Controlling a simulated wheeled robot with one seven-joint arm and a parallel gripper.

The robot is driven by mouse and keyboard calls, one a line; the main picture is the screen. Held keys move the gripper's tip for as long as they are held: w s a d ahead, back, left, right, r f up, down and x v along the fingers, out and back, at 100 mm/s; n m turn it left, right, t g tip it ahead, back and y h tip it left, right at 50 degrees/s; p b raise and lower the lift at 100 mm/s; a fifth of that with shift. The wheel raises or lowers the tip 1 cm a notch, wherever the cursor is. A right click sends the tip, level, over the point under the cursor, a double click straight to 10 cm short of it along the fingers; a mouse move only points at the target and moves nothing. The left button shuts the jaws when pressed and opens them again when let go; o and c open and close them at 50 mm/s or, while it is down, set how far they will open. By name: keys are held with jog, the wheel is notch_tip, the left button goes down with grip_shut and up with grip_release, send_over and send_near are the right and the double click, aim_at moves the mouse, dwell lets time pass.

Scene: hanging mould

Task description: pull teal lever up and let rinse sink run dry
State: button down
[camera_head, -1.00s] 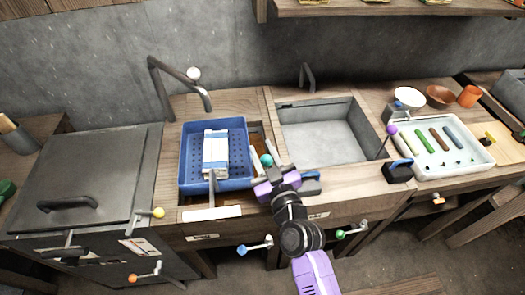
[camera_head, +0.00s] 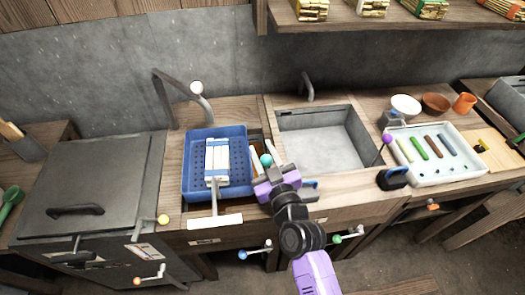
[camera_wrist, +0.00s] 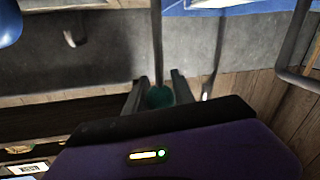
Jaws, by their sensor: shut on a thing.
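The teal lever knob (camera_head: 266,160) stands at the strip between the two sink openings. In the wrist view the round teal knob (camera_wrist: 160,97) sits between my two fingers, with a thin rod running up from it. My gripper (camera_head: 270,176) is shut on it, and the fingers and purple palm hide part of the lever. The open grey sink (camera_head: 325,145) is just right of my gripper; its floor looks pale and bare, and I cannot tell whether a film of water lies there. I cannot tell from the pictures which opening is the rinse sink.
A blue perforated basket (camera_head: 232,188) with a pale bundle (camera_head: 217,160) fills the left opening. A purple-knobbed lever (camera_head: 387,139) and a white tray (camera_head: 480,160) with coloured sticks stand right. A tap (camera_head: 186,95) arches behind the basket. Green and blue-knobbed handles stick out in front.

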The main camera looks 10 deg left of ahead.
aim_at(269, 164)
jog(key=shift+r, duration=0.35)
jog(key=c, duration=1.1)
grip_release()
jog(key=shift+o, duration=0.2)
jog(key=shift+f, duration=0.1)
jog(key=v, duration=0.7)
jog(key=shift+s+d+f, duration=0.1)
jog(key=shift+s+d, duration=0.05)
jog(key=shift+s, duration=0.15)
